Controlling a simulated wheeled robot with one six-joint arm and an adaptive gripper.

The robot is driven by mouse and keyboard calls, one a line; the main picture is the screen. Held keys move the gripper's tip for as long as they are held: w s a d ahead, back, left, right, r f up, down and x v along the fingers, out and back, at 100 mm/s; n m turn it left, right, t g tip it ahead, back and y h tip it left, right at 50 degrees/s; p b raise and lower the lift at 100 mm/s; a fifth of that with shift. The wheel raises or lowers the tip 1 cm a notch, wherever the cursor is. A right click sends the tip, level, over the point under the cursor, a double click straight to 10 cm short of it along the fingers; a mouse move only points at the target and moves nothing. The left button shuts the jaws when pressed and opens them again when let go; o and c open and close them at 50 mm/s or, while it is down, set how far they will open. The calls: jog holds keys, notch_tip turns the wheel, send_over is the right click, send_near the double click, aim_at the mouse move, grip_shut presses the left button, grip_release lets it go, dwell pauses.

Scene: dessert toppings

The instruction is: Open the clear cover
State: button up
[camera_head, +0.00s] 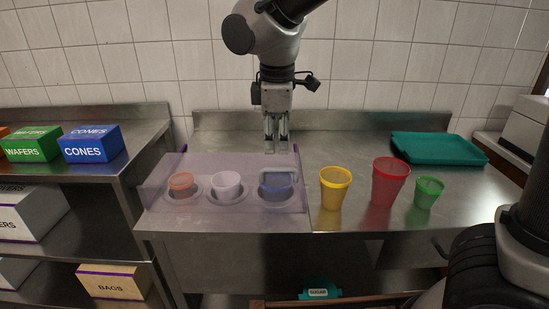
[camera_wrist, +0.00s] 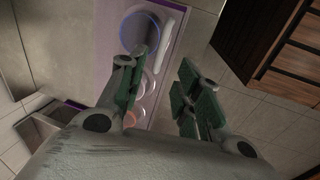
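The clear, purple-tinted cover (camera_head: 160,205) sits over a row of three cups at the left of the steel counter and looks closed. In the wrist view the handle (camera_wrist: 169,45) lies beside the blue cup (camera_wrist: 139,32), beyond the fingertips. My gripper (camera_head: 276,151) points down just above the handle in the head view, apart from it. In the wrist view my gripper's fingers (camera_wrist: 160,85) are apart with nothing between them.
Yellow (camera_head: 335,190), red (camera_head: 390,184) and green (camera_head: 428,193) cups stand right of the cover. A teal tray (camera_head: 438,148) lies at the back right. Boxes of cones (camera_head: 92,144) and wafers (camera_head: 32,145) stand on the left shelf. The counter behind the cups has free room.

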aim_at(277, 169)
jog(key=f, duration=0.2)
jog(key=w+f, duration=0.1)
jog(key=f, duration=0.4)
jog(key=shift+w+d+f, duration=0.1)
jog(key=shift+w+f, duration=0.15)
jog(key=shift+f, duration=0.15)
grip_shut()
